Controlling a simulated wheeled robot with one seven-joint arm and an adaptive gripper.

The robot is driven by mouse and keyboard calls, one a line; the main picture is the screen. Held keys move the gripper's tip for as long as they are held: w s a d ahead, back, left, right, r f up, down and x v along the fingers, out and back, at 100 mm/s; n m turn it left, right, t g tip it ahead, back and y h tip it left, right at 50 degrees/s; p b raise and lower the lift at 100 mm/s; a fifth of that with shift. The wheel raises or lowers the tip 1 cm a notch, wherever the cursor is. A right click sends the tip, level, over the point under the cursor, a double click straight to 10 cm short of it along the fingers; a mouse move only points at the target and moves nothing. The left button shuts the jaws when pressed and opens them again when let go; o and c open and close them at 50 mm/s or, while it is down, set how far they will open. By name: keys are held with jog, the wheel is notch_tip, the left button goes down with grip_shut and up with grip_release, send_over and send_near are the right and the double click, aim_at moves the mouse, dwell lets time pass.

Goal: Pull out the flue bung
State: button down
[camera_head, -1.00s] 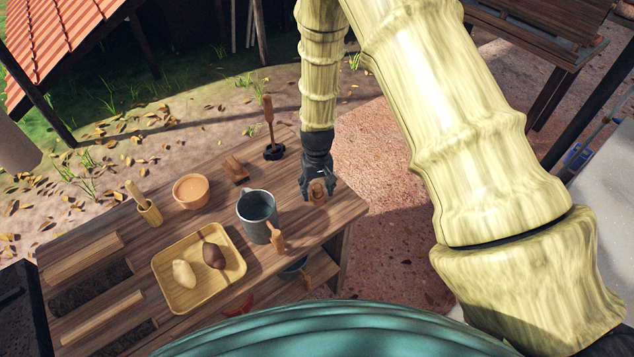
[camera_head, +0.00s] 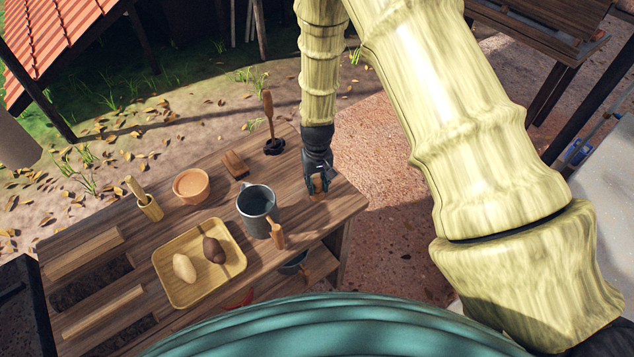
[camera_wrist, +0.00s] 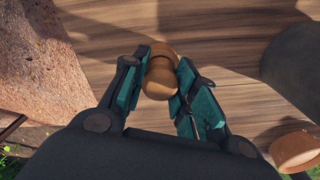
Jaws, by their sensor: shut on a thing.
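The flue bung, a small brown turned-wood piece with a rounded knob (camera_wrist: 160,78), sits between the fingers of my gripper (camera_wrist: 160,92) in the wrist view. Both teal finger pads press against its sides. In the head view my gripper (camera_head: 317,188) points down over the right end of the wooden table (camera_head: 345,203), and the bung (camera_head: 318,183) shows as a small brown piece between the fingers. The lower part of the bung is hidden, so I cannot tell whether it touches the tabletop.
A grey mug (camera_head: 258,212) stands left of my gripper. A wooden block (camera_head: 235,164) and an upright wooden handle on a black base (camera_head: 270,125) are behind it.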

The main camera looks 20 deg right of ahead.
aim_at(317, 180)
jog(key=shift+r+p, duration=0.45)
jog(key=shift+r, duration=0.3)
dwell(0.5)
jog(key=shift+r+p, duration=1.65)
jog(key=shift+r, duration=1.2)
